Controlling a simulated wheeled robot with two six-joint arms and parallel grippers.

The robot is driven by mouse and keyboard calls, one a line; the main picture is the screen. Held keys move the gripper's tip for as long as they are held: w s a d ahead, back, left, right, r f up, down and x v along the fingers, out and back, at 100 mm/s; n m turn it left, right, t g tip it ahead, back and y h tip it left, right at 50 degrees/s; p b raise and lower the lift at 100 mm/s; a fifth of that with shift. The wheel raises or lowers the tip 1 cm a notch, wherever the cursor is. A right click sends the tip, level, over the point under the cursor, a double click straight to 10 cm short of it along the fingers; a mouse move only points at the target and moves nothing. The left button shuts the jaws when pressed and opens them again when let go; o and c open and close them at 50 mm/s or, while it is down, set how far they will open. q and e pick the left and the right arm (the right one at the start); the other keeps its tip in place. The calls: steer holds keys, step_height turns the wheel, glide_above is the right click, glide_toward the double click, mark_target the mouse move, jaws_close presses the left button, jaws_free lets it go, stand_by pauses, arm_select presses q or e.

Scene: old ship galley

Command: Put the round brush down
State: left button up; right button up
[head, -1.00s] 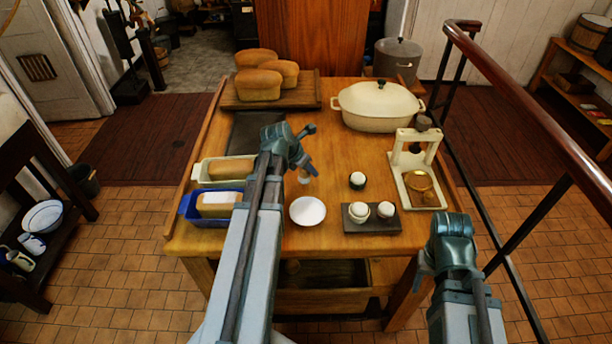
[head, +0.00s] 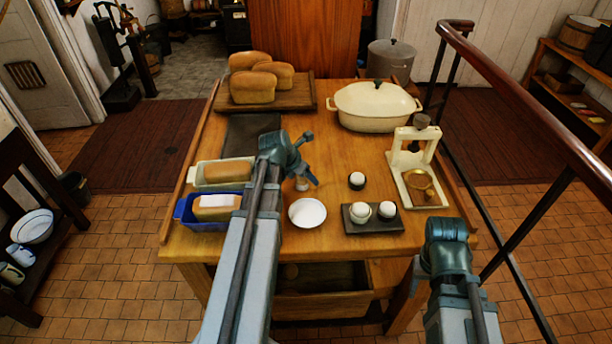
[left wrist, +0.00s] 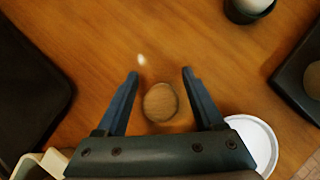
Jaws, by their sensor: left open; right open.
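The round brush shows in the left wrist view as a round brown wooden top (left wrist: 160,102). It stands between the two spread fingers of my left gripper (left wrist: 160,75), with gaps on both sides. In the head view only a small pale part of the brush (head: 302,185) shows below my left gripper (head: 306,175), on or just above the wooden table, behind the white saucer (head: 307,213). My left gripper is open. My right gripper (head: 446,240) hangs in front of the table's right front corner, away from the brush, and holds nothing that I can see.
Two loaf tins (head: 224,172) stand left of my left gripper. A cream stand (head: 408,165), a casserole (head: 374,108) and a bread board (head: 300,94) lie farther off.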

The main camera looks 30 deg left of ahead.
arm_select(q)
steer(key=shift+r, duration=0.15)
steer(key=shift+s+r+p, duration=0.25)
steer(key=shift+r+p, duration=0.3)
steer(key=shift+p, duration=0.15)
steer(key=p+v, duration=0.9)
steer(key=v, duration=0.2)
steer(key=shift+f, duration=0.1)
